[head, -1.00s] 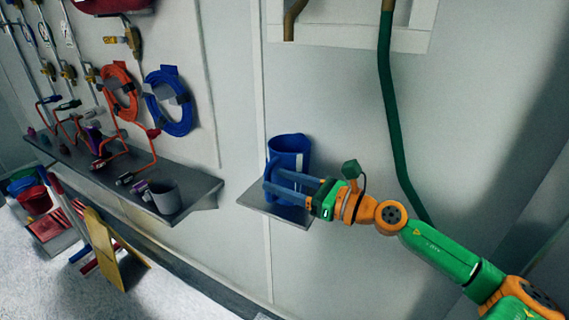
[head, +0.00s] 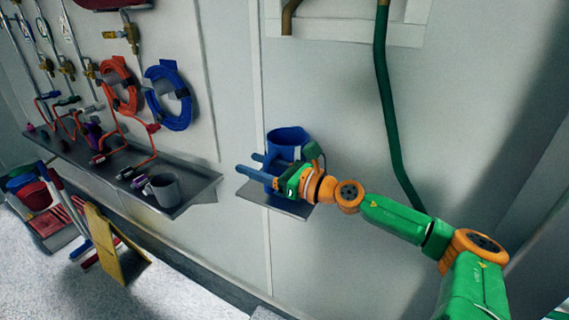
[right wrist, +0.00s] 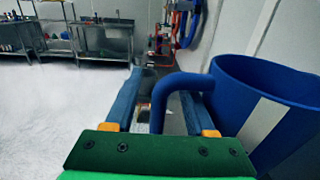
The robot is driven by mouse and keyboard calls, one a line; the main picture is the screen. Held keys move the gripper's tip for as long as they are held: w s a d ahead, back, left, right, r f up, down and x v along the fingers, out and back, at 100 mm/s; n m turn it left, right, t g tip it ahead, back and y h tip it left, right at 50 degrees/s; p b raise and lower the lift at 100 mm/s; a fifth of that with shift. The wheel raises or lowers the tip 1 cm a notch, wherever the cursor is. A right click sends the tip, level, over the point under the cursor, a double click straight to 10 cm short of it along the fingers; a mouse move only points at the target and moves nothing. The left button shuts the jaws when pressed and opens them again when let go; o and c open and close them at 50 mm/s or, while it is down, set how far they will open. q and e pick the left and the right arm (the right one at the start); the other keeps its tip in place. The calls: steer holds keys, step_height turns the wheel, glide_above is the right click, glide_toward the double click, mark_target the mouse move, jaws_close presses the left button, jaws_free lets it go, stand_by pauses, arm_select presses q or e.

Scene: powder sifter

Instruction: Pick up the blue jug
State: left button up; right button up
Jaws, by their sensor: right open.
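The blue jug (head: 287,137) stands upright on a small grey wall shelf (head: 299,209). In the right wrist view the jug (right wrist: 262,92) fills the right side, with a pale stripe on its wall and its handle (right wrist: 186,80) curving toward the left. My right gripper (head: 247,163) is open in front of the jug's lower part, its blue fingers pointing left in the head view. In the right wrist view my right gripper (right wrist: 165,92) has the handle between its two fingers, with no clear grip on it. The gripper hides the jug's lower front. My left gripper is not in view.
A long grey shelf (head: 190,189) to the left holds a grey mug (head: 163,189) and several small items. Orange and blue hoses (head: 168,97) hang above it. A green hose (head: 385,110) runs down the wall behind my right arm. Buckets and a yellow board (head: 115,250) are at lower left.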

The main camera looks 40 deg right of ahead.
steer(key=shift+w, duration=0.1)
jaws_close()
stand_by(1.4)
